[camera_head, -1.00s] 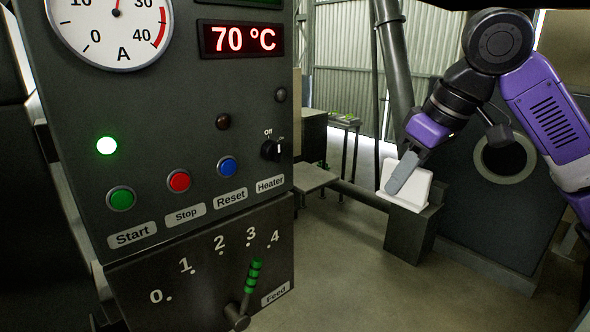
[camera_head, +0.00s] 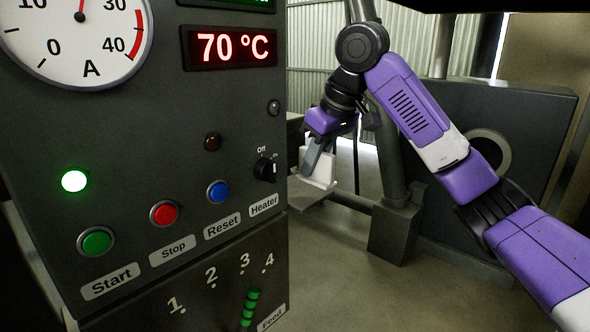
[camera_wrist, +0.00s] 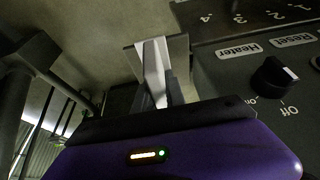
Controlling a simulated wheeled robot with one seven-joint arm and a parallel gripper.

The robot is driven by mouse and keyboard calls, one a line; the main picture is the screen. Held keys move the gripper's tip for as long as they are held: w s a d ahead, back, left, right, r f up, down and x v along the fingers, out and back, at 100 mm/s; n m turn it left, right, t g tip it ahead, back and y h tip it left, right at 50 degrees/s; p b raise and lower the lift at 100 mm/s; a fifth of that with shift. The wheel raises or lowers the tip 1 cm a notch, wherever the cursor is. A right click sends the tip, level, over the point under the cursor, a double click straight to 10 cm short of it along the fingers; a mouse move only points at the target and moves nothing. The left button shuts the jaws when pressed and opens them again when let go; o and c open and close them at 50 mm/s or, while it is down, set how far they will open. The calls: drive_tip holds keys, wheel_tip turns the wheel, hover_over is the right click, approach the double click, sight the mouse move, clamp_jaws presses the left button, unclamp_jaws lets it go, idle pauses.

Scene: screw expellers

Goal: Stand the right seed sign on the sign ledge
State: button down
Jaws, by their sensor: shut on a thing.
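A white sign (camera_head: 324,170) is held in my gripper (camera_head: 313,165), just right of the control panel. Its printed face cannot be read. My gripper is shut on it, pointing downward. In the wrist view the sign (camera_wrist: 152,70) shows as a narrow white shape beyond the gripper. A flat grey ledge (camera_head: 312,194) sticks out beside the panel, below the sign. Whether the sign touches it, I cannot tell. In the wrist view a pale plate (camera_wrist: 179,48) lies behind the sign.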

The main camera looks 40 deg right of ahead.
drive_tip(key=w, duration=0.5)
drive_tip(key=shift+a, duration=0.1)
drive_tip(key=shift+w+f, duration=0.1)
drive_tip(key=shift+f, duration=1.65)
drive_tip(key=shift+f, duration=0.15)
drive_tip(key=c, duration=1.4)
unclamp_jaws()
drive_tip(key=p+v, duration=0.1)
drive_tip(key=v, duration=1.1)
